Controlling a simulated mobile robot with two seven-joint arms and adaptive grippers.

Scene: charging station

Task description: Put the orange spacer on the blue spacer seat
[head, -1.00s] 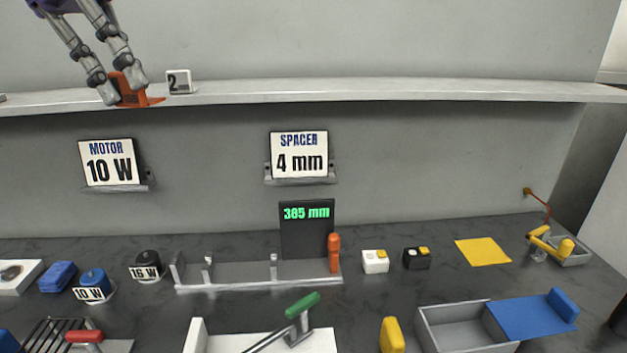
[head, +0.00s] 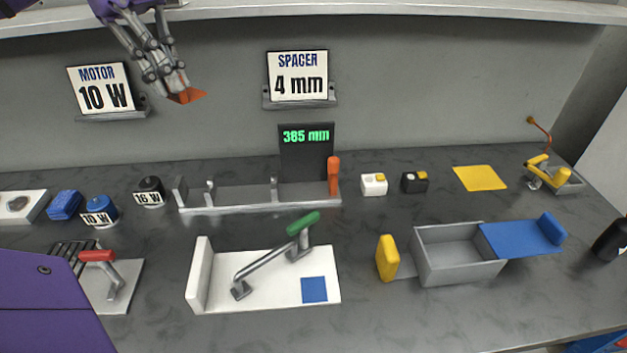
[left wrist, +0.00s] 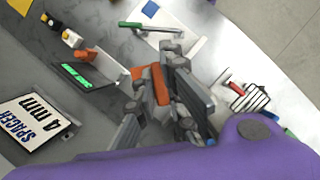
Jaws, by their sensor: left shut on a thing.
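The orange spacer (head: 188,96) is held up in the air in front of the back wall, between the two signs. My left gripper (head: 178,84) is shut on it; the fingers hide part of it. In the left wrist view the spacer (left wrist: 161,86) sits between the fingers (left wrist: 152,92). The blue spacer seat (head: 314,289) is a flat blue square at the right end of a white fixture (head: 262,290), empty. It also shows at the top of the left wrist view (left wrist: 150,8). My right gripper is not in view.
A lever with a green handle (head: 303,223) stands on the white fixture beside the seat. Behind it are a grey gauge rail (head: 245,197) with an orange post and a display reading 385 mm (head: 305,150). A yellow block (head: 387,257) and grey bin (head: 460,270) stand right.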

